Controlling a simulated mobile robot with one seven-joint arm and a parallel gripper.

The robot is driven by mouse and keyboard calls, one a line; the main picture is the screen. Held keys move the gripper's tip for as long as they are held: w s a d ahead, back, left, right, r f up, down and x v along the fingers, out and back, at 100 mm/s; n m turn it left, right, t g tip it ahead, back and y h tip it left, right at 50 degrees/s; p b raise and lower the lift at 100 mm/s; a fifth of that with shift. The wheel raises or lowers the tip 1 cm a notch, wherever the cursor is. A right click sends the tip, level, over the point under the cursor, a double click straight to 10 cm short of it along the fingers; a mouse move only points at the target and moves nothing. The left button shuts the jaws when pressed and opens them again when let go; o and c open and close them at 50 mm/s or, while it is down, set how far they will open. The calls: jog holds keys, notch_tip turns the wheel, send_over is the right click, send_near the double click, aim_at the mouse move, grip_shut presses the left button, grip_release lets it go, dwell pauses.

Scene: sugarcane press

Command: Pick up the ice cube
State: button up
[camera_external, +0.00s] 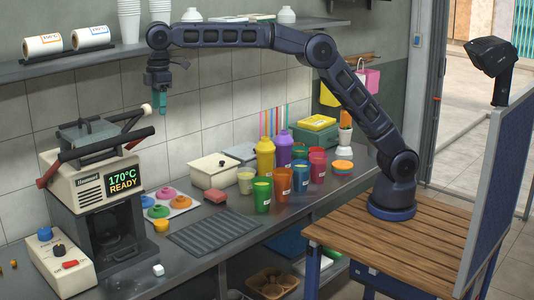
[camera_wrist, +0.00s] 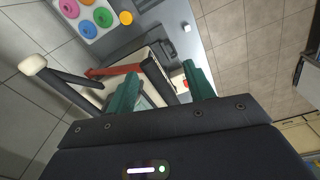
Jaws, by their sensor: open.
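The ice cube (camera_external: 158,270) is a small whitish cube on the grey counter, in front of and to the right of the press base. In the wrist view the ice cube (camera_wrist: 186,27) is small, near the counter edge, ahead of the fingers and apart from them. My gripper (camera_external: 160,112) is high above the counter, over the press area, with teal fingers pointing down. In the wrist view my gripper (camera_wrist: 161,82) has its two teal fingers spread with nothing held between them.
The press (camera_external: 90,185) with its raised handles stands below my gripper, left of the ice cube. A control box (camera_external: 58,264) is at the front left. Coloured discs lie on a white tray (camera_external: 181,210). A shelf runs above.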

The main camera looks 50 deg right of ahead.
jog(key=s+a+f+n, duration=0.2)
jog(key=s+a+f, duration=0.5)
jog(key=a, duration=0.4)
send_over(158, 267)
jog(key=f, duration=3.6)
jog(key=shift+s+d+f, duration=0.1)
jog(key=shift+d+f, duration=0.1)
jog(key=shift+a+f, duration=0.2)
jog(key=shift+f, duration=2.95)
jog(key=c, duration=1)
jog(key=shift+r, duration=0.1)
jog(key=shift+c, duration=0.2)
